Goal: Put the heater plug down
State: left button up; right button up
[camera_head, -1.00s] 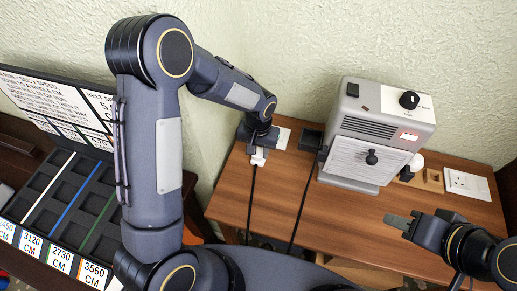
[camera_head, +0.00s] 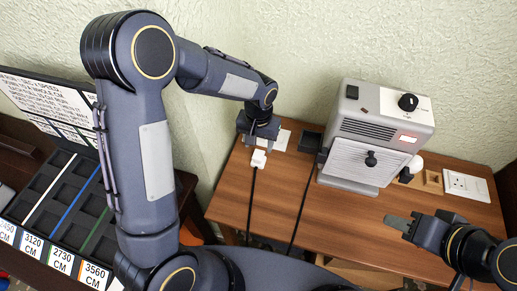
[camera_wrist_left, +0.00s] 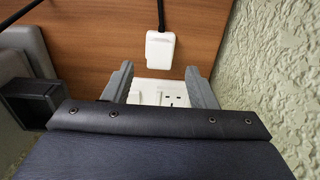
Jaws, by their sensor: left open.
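The white heater plug (camera_head: 258,159) lies on the wooden table top with its black cable running toward the front edge. It also shows in the left wrist view (camera_wrist_left: 160,48), ahead of the fingertips and apart from them. My left gripper (camera_head: 258,139) is open and empty, just behind the plug on the wall side. Its two grey fingers (camera_wrist_left: 160,70) stand apart in the left wrist view, with a white wall-type socket (camera_wrist_left: 158,93) partly hidden between and below them. My right gripper (camera_head: 398,222) hangs over the table's right front; its finger gap cannot be made out.
The grey heater (camera_head: 385,120) stands on the table (camera_head: 325,215), right of the plug. A black box (camera_head: 311,140) sits left of it. Another socket (camera_head: 467,185) is at the far right. A sorting rack (camera_head: 55,195) stands at the left. The wall is close behind.

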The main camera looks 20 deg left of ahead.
aim_at(258, 154)
pick_arm(q)
notch_tip(258, 154, up, 8)
jog(key=shift+f, duration=0.2)
dwell(0.5)
